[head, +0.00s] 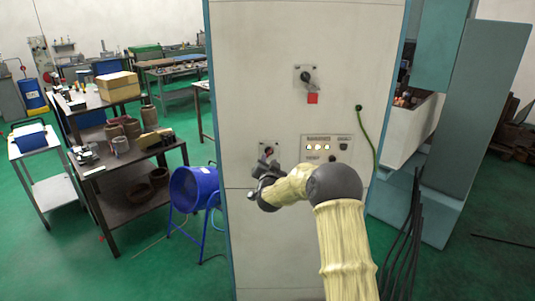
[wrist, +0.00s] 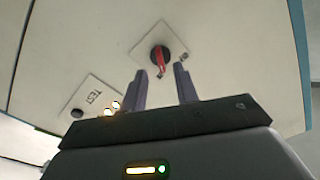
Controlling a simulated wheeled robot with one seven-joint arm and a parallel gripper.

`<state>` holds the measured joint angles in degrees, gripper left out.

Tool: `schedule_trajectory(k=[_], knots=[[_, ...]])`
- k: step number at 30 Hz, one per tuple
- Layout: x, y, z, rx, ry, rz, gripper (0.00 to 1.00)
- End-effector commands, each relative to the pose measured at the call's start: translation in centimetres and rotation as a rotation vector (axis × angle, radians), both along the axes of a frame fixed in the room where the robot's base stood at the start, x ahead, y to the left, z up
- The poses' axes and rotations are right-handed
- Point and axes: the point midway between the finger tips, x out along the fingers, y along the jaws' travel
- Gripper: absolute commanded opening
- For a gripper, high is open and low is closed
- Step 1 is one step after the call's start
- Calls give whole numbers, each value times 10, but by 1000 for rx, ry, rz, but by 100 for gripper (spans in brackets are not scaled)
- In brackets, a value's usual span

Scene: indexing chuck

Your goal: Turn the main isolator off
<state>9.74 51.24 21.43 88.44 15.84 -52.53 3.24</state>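A rotary switch with a red handle on a black round base (wrist: 160,57) sits on a square pale plate on the cabinet front. In the head view it is the lower switch (head: 269,150), partly hidden by my gripper. My gripper (head: 266,168) is open and empty; in the wrist view its two fingertips (wrist: 161,70) are apart, with the red handle showing between and beyond them. I cannot tell whether they touch it. A second switch (head: 307,77) with a black knob is higher on the cabinet, above a red tag (head: 312,98). No readable label marks the main isolator.
A control panel (head: 326,146) with lit lamps is right of the lower switch; it also shows in the wrist view (wrist: 95,97). A green cable (head: 365,130) hangs at the cabinet's right. A blue drum fan (head: 195,188) and a loaded bench (head: 130,165) stand to the left.

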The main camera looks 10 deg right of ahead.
Motion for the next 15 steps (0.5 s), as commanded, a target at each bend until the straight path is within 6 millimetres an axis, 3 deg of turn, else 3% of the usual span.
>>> schedule_trajectory(k=[7,15], knots=[[27,-4,2,2,1,0,30],[38,-6,0,0,1,1,30]])
